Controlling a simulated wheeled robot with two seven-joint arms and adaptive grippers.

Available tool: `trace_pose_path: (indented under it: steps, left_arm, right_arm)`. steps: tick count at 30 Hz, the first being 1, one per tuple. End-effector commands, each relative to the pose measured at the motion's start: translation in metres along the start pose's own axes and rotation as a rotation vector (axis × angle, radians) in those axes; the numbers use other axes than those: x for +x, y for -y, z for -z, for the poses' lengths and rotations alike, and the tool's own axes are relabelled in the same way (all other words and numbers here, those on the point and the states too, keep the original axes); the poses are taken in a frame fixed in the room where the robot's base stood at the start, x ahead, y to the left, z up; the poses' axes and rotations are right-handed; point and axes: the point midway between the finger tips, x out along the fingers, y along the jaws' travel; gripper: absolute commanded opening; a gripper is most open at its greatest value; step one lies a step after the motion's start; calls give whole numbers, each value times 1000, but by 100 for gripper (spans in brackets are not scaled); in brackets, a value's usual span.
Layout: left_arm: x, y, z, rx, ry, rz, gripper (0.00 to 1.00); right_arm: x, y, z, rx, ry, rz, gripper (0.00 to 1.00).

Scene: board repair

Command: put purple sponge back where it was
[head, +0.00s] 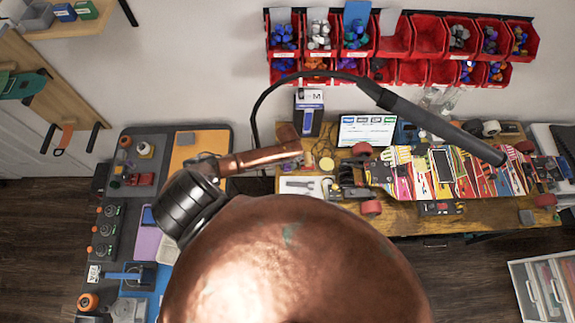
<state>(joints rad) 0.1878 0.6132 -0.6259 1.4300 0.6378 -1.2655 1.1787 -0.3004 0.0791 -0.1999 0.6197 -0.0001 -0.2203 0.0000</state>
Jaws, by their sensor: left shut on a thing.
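My left arm (255,160), copper with a black ringed joint, reaches over the gap between the left bench and the back bench. Its large rounded copper link fills the bottom middle of the head view. The fingers of my left gripper cannot be made out clearly. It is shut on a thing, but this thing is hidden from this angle. No purple sponge can be clearly identified. A flat lilac item (147,243) lies on the left bench; I cannot tell whether it is a sponge. My right gripper is not in view.
The left bench (215,140) holds small tools and containers. The wooden back bench (470,228) carries a colourful skateboard (480,175), with a black lamp (440,120) over it. Red bins (428,37) hang on the wall. A drawer unit (545,292) stands at lower right.

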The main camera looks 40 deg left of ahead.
Motion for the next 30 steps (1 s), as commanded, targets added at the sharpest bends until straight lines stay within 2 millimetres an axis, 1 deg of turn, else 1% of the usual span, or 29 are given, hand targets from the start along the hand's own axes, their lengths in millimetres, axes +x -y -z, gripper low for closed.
trace_pose_path:
  steps: [2, 12, 13, 20, 27, 30]
  left_arm:
    - [3, 0, 1, 0, -2, 1, 9]
    - [6, 0, 1, 0, -2, 0, 9]
    - [6, 0, 1, 0, -2, 0, 29]
    - [6, 0, 1, 0, -2, 0, 45]
    - [6, 0, 1, 0, -2, 0, 46]
    - [3, 0, 1, 1, -2, 1, 46]
  right_arm:
    - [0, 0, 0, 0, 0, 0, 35]
    - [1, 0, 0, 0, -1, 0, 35]
    - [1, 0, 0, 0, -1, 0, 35]
    - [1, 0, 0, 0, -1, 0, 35]
    - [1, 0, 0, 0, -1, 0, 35]
    - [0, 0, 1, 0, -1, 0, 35]
